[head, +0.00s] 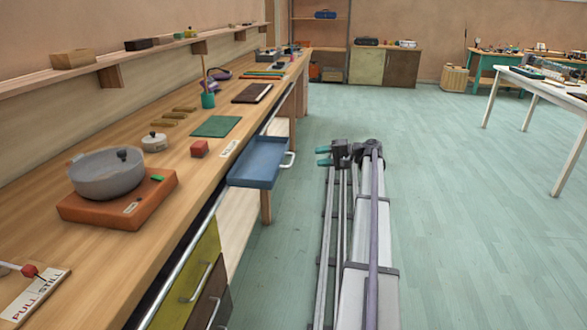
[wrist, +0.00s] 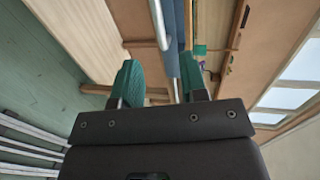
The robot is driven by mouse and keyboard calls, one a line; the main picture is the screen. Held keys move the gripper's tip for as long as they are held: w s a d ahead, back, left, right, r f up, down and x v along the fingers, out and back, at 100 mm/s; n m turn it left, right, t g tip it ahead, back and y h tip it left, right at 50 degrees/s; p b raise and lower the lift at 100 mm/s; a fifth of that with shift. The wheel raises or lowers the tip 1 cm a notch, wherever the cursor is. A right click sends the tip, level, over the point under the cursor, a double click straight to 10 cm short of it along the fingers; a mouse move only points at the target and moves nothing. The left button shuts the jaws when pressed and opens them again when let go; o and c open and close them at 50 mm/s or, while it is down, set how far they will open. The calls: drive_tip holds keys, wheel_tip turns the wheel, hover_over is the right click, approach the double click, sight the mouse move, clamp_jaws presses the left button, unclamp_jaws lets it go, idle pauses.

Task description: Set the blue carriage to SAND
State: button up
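The blue carriage (head: 258,162) is a shallow tray at the bench's front edge, with a white handle (head: 290,160) on its outer side. A small white label (head: 229,148) lies on the bench beside it; I cannot read its word. My gripper (head: 320,156) has teal fingers pointing left at the handle, with a gap between. In the wrist view, my gripper (wrist: 158,80) is open, its fingers wide apart and nothing held. SAND is not readable anywhere.
A metal rail (head: 182,254) runs along the bench edge. On the bench are a grey pot (head: 107,176) on an orange base (head: 118,208), a red block (head: 199,149) and a green mat (head: 216,126). Drawers (head: 199,281) sit below.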

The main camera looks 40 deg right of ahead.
sight(292, 159)
drive_tip(key=b+x, duration=0.2)
drive_tip(key=x, duration=0.9)
drive_tip(key=shift+s+a, duration=0.1)
drive_tip(key=shift+a, duration=0.05)
clamp_jaws()
